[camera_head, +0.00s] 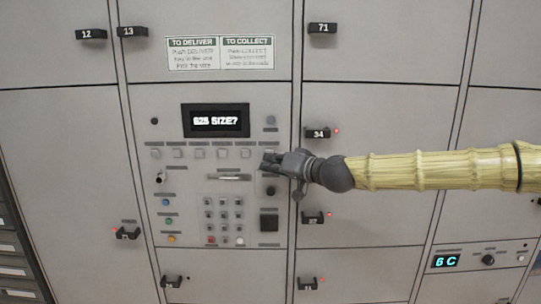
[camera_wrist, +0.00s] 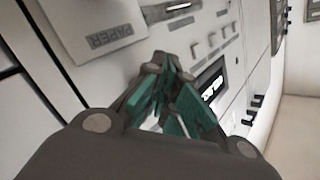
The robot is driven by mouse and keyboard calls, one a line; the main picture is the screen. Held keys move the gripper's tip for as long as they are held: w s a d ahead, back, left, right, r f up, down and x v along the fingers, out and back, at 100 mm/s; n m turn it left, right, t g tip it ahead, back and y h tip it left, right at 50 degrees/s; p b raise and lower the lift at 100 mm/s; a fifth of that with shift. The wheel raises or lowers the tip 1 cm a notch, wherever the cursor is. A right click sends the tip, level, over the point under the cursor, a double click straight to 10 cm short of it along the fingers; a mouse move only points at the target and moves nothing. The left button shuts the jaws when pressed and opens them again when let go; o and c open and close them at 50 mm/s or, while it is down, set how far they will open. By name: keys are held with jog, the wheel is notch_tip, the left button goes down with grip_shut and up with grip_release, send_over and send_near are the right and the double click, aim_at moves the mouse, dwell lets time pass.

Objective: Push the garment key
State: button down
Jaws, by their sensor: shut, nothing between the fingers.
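The locker control panel (camera_head: 215,180) has a display (camera_head: 216,121) reading what looks like "625 SIZE?". Below it runs a row of square keys (camera_head: 198,154) with small labels above; the labels are too small to read, so I cannot tell which is the garment key. My gripper (camera_head: 268,164) is shut and empty, in front of the right end of that row, and hides part of the panel there. In the wrist view my gripper (camera_wrist: 158,68) points at the panel, with its green-padded fingers together. The display (camera_wrist: 212,88) shows there to its right. I cannot tell whether the fingertips touch the panel.
A numeric keypad (camera_head: 223,215) and coloured round buttons (camera_head: 167,218) lie lower on the panel. Locker handles stick out, one marked 34 (camera_head: 318,134) near my wrist. A flap marked PAPER (camera_wrist: 105,38) shows in the wrist view. An instruction sign (camera_head: 220,53) is above.

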jog(key=shift+w, duration=0.15)
jog(key=shift+w+b, duration=0.25)
jog(key=shift+b, duration=0.05)
jog(key=shift+w, duration=0.4)
dwell(1.0)
jog(key=shift+s, duration=0.15)
jog(key=shift+s+b, duration=0.45)
jog(key=shift+s, duration=0.25)
jog(key=s, duration=0.5)
jog(key=shift+b, duration=0.3)
dwell(0.3)
dwell(0.4)
